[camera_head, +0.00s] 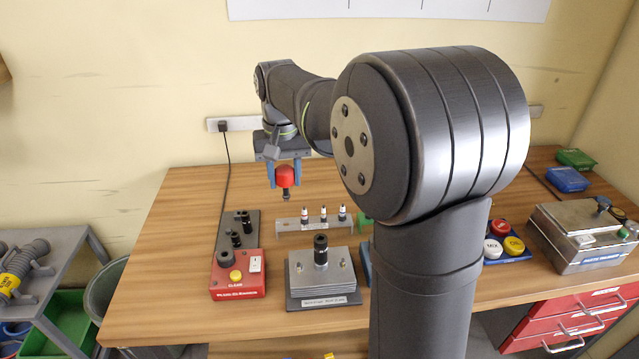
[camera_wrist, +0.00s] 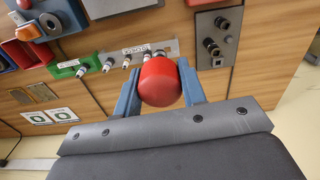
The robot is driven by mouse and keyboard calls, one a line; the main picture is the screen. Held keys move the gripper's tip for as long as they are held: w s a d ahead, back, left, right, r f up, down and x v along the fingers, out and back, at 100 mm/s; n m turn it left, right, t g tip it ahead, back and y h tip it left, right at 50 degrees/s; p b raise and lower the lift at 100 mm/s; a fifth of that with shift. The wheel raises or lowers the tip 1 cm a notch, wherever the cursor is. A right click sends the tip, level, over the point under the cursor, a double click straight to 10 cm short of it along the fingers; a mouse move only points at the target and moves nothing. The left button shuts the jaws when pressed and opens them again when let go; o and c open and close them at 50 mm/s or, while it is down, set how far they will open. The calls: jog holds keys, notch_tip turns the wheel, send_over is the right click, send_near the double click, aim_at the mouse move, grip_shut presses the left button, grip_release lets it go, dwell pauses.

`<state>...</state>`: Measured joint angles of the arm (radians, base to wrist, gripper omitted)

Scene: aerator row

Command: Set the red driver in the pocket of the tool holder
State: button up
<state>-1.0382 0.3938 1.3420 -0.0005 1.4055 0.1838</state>
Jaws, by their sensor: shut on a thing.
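The red driver (camera_head: 285,177) has a rounded red handle and a short dark tip pointing down. My gripper (camera_head: 285,172) is shut on its handle and holds it upright, clear above the table towards the back. In the wrist view the round red end of the driver (camera_wrist: 160,82) sits between the two blue fingers of my gripper (camera_wrist: 160,90). I cannot tell for certain which thing is the tool holder. A red open-topped box (camera_wrist: 20,54) at the left of the wrist view may be it. My arm hides that part of the table in the head view.
A metal rack (camera_head: 295,227) with several small pegs stands near the driver, beside a green block (camera_wrist: 78,67). A grey plated fixture (camera_head: 322,275) with a black post and a red control box (camera_head: 237,275) stand nearer. The table's left part (camera_head: 165,260) is clear.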

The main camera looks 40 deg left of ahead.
jog(key=shift+s+a+f+n, duration=0.25)
jog(key=shift+a+f+n, duration=0.3)
jog(key=shift+a+f, duration=2.05)
jog(key=shift+s+a+f+n, duration=0.2)
jog(key=shift+a+f+n, duration=0.3)
jog(key=shift+a+f, duration=2.05)
jog(key=shift+s+a+f+n, duration=0.25)
jog(key=shift+a+f+n, duration=0.6)
jog(key=shift+a, duration=3.1)
jog(key=shift+f+m, duration=0.3)
jog(key=shift+f, duration=0.55)
jog(key=shift+f, duration=0.5)
jog(key=o, duration=1.4)
jog(key=shift+c, duration=0.2)
